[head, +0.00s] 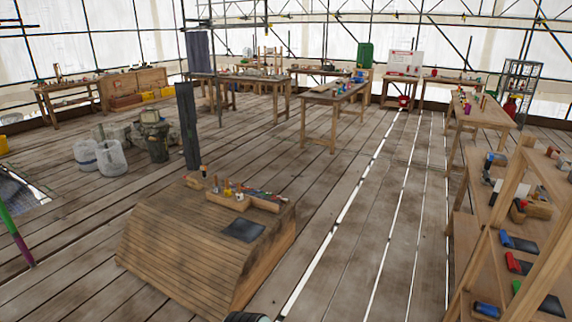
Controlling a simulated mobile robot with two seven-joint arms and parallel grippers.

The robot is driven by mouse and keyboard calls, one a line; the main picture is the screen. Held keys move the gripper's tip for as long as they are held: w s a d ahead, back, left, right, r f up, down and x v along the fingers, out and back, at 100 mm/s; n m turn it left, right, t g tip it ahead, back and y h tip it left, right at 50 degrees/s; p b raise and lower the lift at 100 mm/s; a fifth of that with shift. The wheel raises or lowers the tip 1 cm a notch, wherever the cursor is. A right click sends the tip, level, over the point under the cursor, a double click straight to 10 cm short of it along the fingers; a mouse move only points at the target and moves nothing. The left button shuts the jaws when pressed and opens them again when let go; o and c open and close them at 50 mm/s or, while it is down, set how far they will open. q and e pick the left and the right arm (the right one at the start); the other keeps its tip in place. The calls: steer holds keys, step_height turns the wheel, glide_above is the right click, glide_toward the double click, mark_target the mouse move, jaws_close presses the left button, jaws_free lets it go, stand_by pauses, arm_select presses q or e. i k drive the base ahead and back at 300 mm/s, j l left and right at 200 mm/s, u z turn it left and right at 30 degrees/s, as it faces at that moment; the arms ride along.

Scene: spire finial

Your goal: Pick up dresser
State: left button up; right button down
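I cannot tell for certain which object is the dresser. A low wooden block with slatted, sloping sides (160,250) stands in the near middle of the floor. On its top is a small wooden tray (232,203) with several hand tools, too small to name. A wooden-handled tool (203,171) stands at the block's back left. A dark flat sheet (243,231) lies in front of the tray. Neither gripper can be made out; only a dark rounded piece, perhaps mine, shows at the bottom edge.
A wooden rack with tools (522,242) stands at the near right. Workbenches with tools (333,92) line the back. Sacks (111,157) and a bucket (157,148) stand at the left. A dark post (187,125) rises behind the block. The plank floor (345,240) right of it is clear.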

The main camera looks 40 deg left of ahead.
mark_target(192, 184)
steer(key=u, duration=2)
